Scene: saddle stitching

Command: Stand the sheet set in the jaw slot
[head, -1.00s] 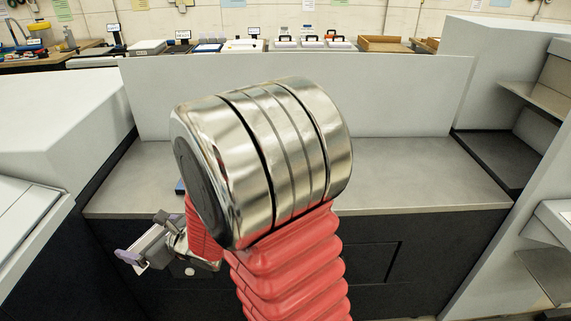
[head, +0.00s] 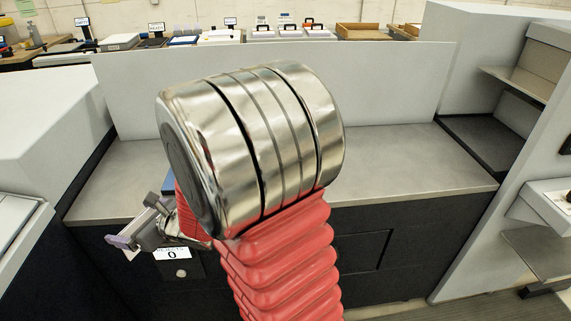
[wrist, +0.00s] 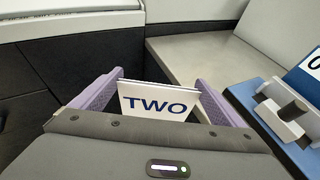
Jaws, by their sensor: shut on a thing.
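The sheet set (wrist: 158,101) is a white card-like stack with "TWO" in dark blue letters. My gripper (wrist: 157,88) is shut on it in the wrist view, with a lilac finger at each side. In the head view my gripper (head: 122,243) is at the lower left, in front of the counter; the sheet set cannot be made out there. A blue fixture (wrist: 262,112) with pale grey blocks (wrist: 283,117) and a dark gap between them lies to the right in the wrist view, apart from the sheet set. I cannot tell whether that gap is the jaw slot.
The grey counter (head: 400,165) is mostly clear, with an upright panel (head: 280,85) behind it. Pale cabinets stand on both sides, with shelves (head: 515,85) at right. A placard reading "0" (head: 172,254) is on the dark front near my gripper.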

